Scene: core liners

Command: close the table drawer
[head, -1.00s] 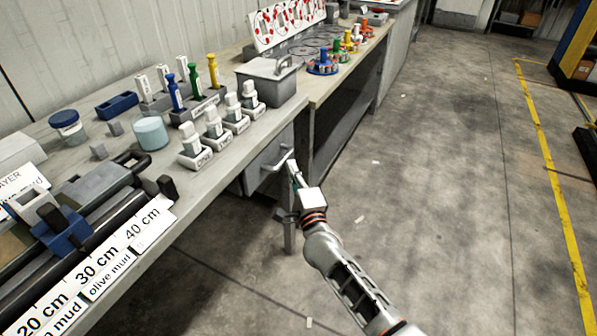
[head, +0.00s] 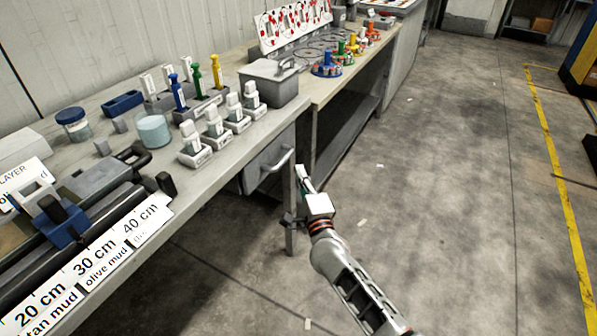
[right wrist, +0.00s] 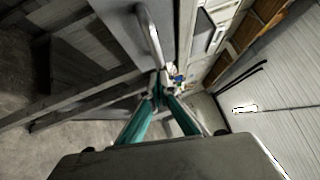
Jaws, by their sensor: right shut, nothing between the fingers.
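The table drawer (head: 262,174) is a grey box under the near workbench, with a pale bar handle (head: 279,162) on its front. I cannot tell exactly how far its front stands out from the bench. My right gripper (head: 301,175) is shut and empty, just right of the handle, with a small gap seeming to lie between them. In the right wrist view its teal fingers (right wrist: 159,92) meet at the tips near one end of the handle (right wrist: 150,38); contact there is unclear. My left gripper is not in view.
The workbench (head: 215,172) carries labelled sample cups, coloured tools and a lidded grey box (head: 268,84) above the drawer. A bench leg (head: 290,236) stands close to my right arm.

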